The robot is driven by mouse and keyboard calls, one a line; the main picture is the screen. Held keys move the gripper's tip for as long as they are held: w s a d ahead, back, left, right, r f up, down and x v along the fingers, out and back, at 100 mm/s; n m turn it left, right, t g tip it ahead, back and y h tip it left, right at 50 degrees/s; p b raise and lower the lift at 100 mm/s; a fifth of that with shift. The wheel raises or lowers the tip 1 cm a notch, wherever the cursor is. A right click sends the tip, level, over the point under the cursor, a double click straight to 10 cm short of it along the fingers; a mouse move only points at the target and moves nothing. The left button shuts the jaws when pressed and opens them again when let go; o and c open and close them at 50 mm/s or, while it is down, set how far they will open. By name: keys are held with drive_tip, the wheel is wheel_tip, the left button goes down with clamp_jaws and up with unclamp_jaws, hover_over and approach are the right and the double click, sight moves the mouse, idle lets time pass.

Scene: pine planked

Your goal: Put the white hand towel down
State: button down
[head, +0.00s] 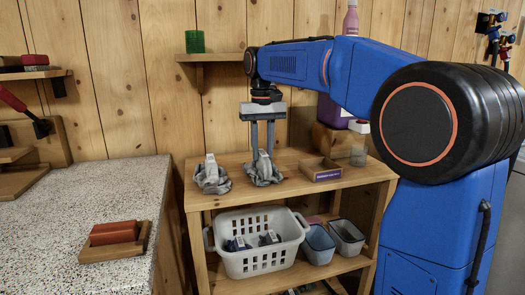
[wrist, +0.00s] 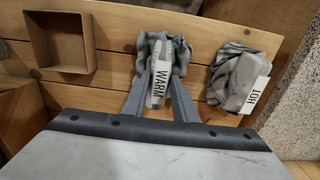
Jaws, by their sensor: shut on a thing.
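A crumpled, greyish-white hand towel (head: 264,176) with a white tag is at the top of the wooden shelf unit, between the fingers of my gripper (head: 263,150). In the wrist view the towel (wrist: 161,52) shows between the fingertips (wrist: 161,88), and its tag reads WARM. My gripper points straight down and is shut on it. The towel appears to touch the shelf top (head: 240,180). A second crumpled grey cloth (head: 212,182) lies to its left in the head view; its tag reads HOT in the wrist view (wrist: 238,80).
A grey basket (head: 258,262) and small bins (head: 319,240) fill the lower shelf. A speckled counter (head: 70,200) is at left.

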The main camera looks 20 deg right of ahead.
drive_tip(key=shift+f, duration=0.1)
drive_tip(key=c, duration=1.4)
unclamp_jaws()
drive_tip(key=shift+c, duration=0.2)
wheel_tip(320, 180, up, 12)
drive_tip(key=s+d+f+t, duration=0.2)
drive_tip(key=s+d+f, duration=0.1)
drive_tip(key=s+f, duration=1.3)
drive_tip(key=s+d+f+t, duration=0.2)
drive_tip(key=s+d+f, duration=0.2)
drive_tip(key=s+f, duration=1.3)
drive_tip(key=shift+s+d+t, duration=0.2)
drive_tip(key=shift+s+t, duration=0.1)
drive_tip(key=shift+t, duration=0.1)
